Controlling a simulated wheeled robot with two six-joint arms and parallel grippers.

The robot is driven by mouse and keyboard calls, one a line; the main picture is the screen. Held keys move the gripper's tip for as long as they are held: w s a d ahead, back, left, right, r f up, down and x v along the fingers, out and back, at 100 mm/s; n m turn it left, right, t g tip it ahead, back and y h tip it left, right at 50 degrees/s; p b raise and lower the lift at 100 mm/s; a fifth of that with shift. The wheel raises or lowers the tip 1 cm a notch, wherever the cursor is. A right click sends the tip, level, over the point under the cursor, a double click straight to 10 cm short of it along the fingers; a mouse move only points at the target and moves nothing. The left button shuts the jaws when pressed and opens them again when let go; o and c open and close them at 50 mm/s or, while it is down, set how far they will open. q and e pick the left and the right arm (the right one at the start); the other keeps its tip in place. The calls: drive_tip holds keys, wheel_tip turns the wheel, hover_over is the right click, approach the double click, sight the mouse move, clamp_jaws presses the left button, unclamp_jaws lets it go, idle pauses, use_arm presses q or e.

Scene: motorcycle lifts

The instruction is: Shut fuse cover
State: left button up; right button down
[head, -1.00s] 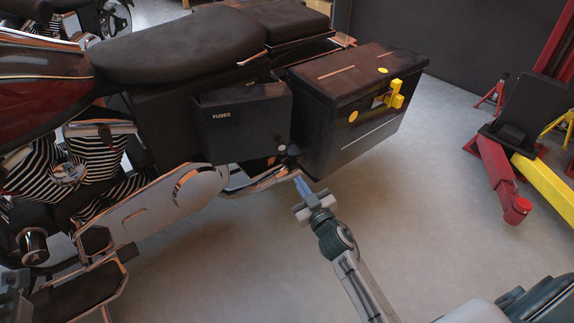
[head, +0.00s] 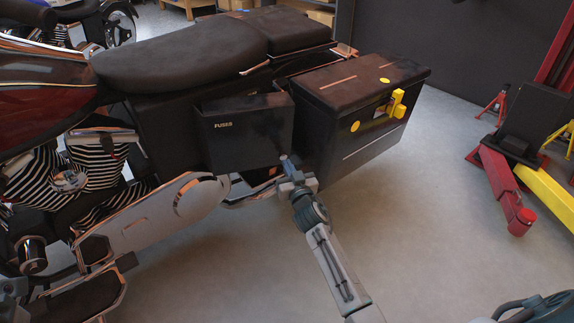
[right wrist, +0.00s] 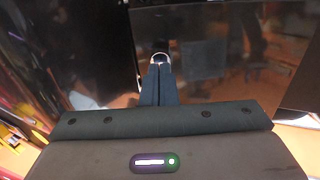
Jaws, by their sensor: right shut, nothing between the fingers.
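The fuse cover (head: 245,132) is a dark panel marked FUSES on the motorcycle's side, below the seat. It stands out from the body; I cannot tell how wide any gap behind it is. My right gripper (head: 286,161) is shut and empty at the cover's lower right corner. A grey part at the lower left edge of the head view seems to be my left gripper (head: 10,287), mostly cut off.
A black side case (head: 350,128) with a yellow latch (head: 397,103) sits just right of the cover. A chrome pipe (head: 240,197) runs below it. A red and yellow lift (head: 505,190) stands at the right. The floor between is clear.

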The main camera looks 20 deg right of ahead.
drive_tip(key=shift+w, duration=0.65)
